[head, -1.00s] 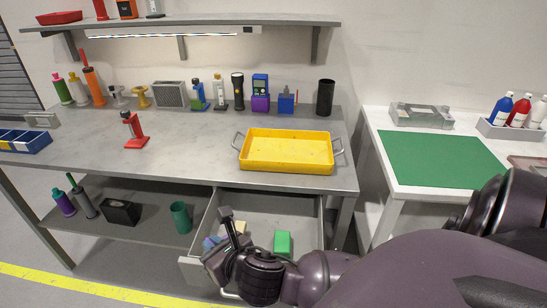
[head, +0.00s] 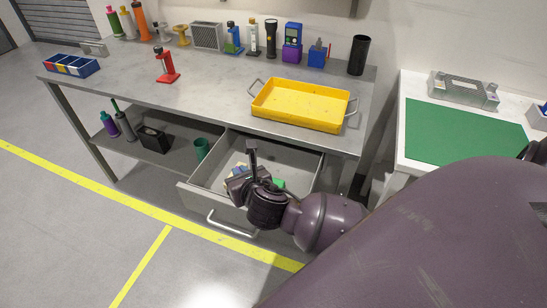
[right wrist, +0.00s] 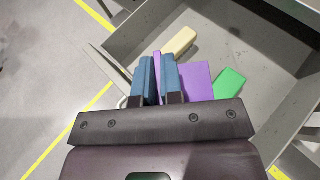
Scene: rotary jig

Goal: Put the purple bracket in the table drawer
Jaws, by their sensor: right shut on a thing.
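The purple bracket (right wrist: 196,80) is between the blue-padded fingers of my right gripper (right wrist: 158,78) in the right wrist view, with its wider part showing to the right of the fingers. The gripper is shut on it. In the head view my right gripper (head: 238,182) is over the front part of the open table drawer (head: 212,168), and the bracket is mostly hidden by the wrist there. The drawer also shows in the right wrist view (right wrist: 250,50). I cannot tell whether the bracket touches the drawer floor. My left gripper is not in view.
A green block (right wrist: 229,83) and a pale yellow block (right wrist: 179,41) lie in the drawer. A drawer handle (head: 232,226) is on its front. A yellow tray (head: 300,104) stands on the workbench above. Open drawer floor lies behind the blocks.

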